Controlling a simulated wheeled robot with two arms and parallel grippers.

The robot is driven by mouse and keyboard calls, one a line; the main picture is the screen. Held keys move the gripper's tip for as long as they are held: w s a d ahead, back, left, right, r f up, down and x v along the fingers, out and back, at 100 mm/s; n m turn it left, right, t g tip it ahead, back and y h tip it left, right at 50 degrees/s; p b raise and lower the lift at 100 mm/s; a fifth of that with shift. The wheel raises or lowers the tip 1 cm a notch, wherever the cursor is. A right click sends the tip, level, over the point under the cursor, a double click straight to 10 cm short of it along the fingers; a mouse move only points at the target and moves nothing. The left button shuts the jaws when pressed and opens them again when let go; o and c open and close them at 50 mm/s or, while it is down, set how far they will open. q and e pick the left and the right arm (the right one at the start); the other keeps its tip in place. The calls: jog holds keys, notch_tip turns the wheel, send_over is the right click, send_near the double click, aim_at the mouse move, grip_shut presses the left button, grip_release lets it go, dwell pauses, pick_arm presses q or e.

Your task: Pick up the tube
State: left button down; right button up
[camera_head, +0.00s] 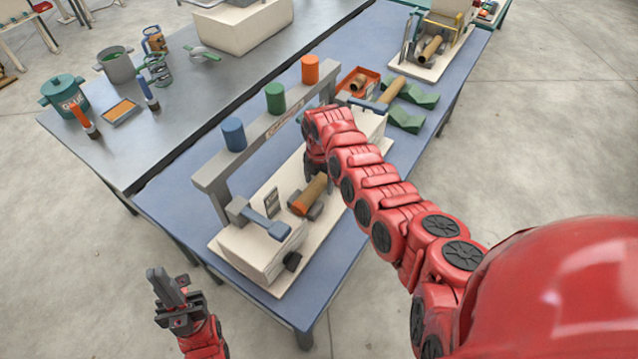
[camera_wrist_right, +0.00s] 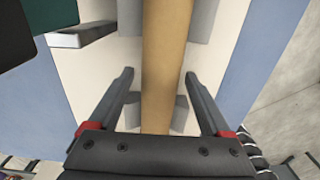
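A brown cardboard tube (camera_head: 312,192) lies in grey cradles on the white base of the winder (camera_head: 245,252). Its near end looks orange. In the right wrist view the tube (camera_wrist_right: 165,65) runs lengthwise between the two fingers. My right gripper (camera_wrist_right: 160,100) is open, with a finger on each side of the tube and a gap to each. In the head view the right gripper (camera_head: 316,165) is over the tube's far part, and its fingers are mostly hidden. My left gripper (camera_head: 166,287) is off the table at the lower left, empty, its fingers close together.
A grey beam (camera_head: 270,135) with blue, green and orange rolls stands behind the tube. Another brown tube (camera_head: 393,90) lies farther back near green V-blocks (camera_head: 408,118). A dark bench (camera_head: 150,150) holds pots and tools. The blue table's (camera_head: 330,262) near right side is clear.

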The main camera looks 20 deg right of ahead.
grip_shut()
jog(key=shift+r, duration=0.15)
